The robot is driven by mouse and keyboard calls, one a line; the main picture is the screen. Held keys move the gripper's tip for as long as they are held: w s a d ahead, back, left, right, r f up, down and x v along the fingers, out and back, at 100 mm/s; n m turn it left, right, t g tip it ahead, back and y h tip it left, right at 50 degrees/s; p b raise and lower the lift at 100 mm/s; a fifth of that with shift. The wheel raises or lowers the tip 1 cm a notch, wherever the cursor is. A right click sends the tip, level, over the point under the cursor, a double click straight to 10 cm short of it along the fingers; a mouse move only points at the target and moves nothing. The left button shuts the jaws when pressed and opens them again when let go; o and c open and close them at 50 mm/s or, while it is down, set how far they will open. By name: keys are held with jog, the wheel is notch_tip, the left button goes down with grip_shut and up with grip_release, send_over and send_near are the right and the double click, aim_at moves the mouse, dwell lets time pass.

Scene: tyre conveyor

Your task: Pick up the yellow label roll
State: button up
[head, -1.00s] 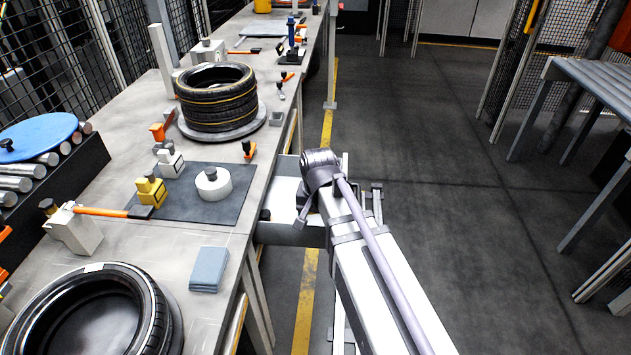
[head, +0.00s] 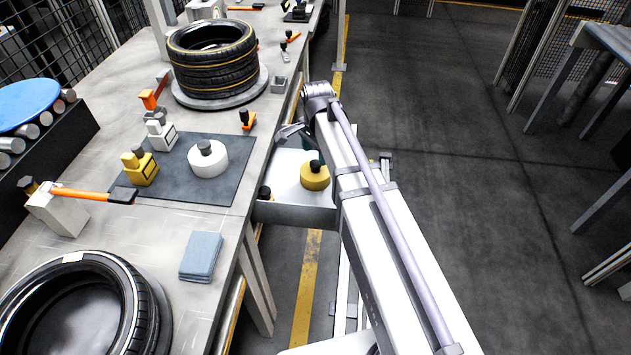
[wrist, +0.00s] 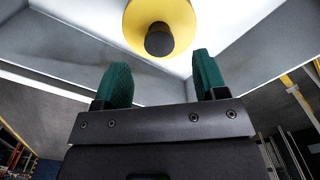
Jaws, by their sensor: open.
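The yellow label roll (head: 314,179), a short disc with a black knob, sits in a grey-walled, pale-floored tray (head: 290,213) at the bench's right side. In the wrist view the roll (wrist: 180,22) is at the top middle, partly cut off by the frame edge, with its black knob (wrist: 159,40) facing me. My gripper (wrist: 162,75) is open and empty; its two green fingers are apart, pointing toward the roll without touching it. In the head view my arm hides most of the gripper.
Left of the tray, the bench holds a dark mat (head: 190,187) with a white roll (head: 208,161) and a yellow block (head: 140,170). Stacked tyres (head: 213,60) stand behind. The tray's walls surround the roll. Open floor (head: 460,200) lies to the right.

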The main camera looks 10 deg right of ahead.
aim_at(316, 163)
jog(key=f+b, duration=0.5)
jog(key=shift+s+a+f, duration=0.1)
jog(key=shift+a+f, duration=0.05)
jog(key=shift+a, duration=0.05)
jog(key=shift+r, duration=0.2)
jog(key=c, duration=1.1)
